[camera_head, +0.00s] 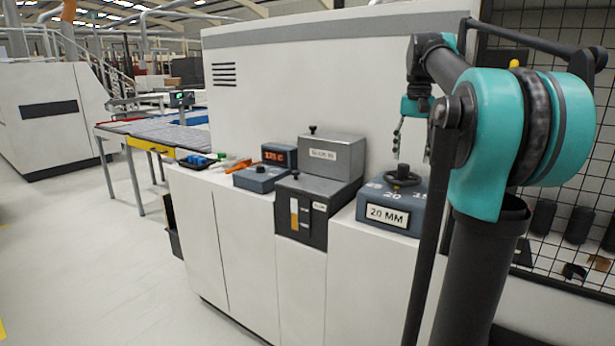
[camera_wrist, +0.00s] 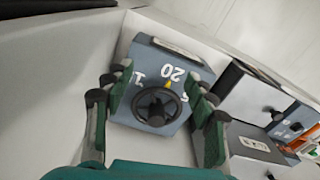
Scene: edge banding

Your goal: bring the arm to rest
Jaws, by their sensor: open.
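My gripper (camera_head: 412,136) hangs in the air above the blue-grey dial box (camera_head: 414,191), with its fingers pointing down. The box carries a black handwheel (camera_head: 403,176) and a sign reading 20 MM (camera_head: 387,216). In the wrist view my gripper (camera_wrist: 158,108) is open, its green fingers to either side of the handwheel (camera_wrist: 156,106) in the picture. A yellow pointer (camera_wrist: 168,85) shows by the number 20. I see nothing between the fingers. My arm bends over at the right of the head view and covers part of the box's right side.
Left of the dial box are a grey metal box (camera_head: 332,157), a dark box with an amber window (camera_head: 303,212) and an orange-lit display (camera_head: 278,155). A mesh fence (camera_head: 570,215) stands at the right. A table (camera_head: 165,138) and open floor (camera_head: 95,250) lie at the left.

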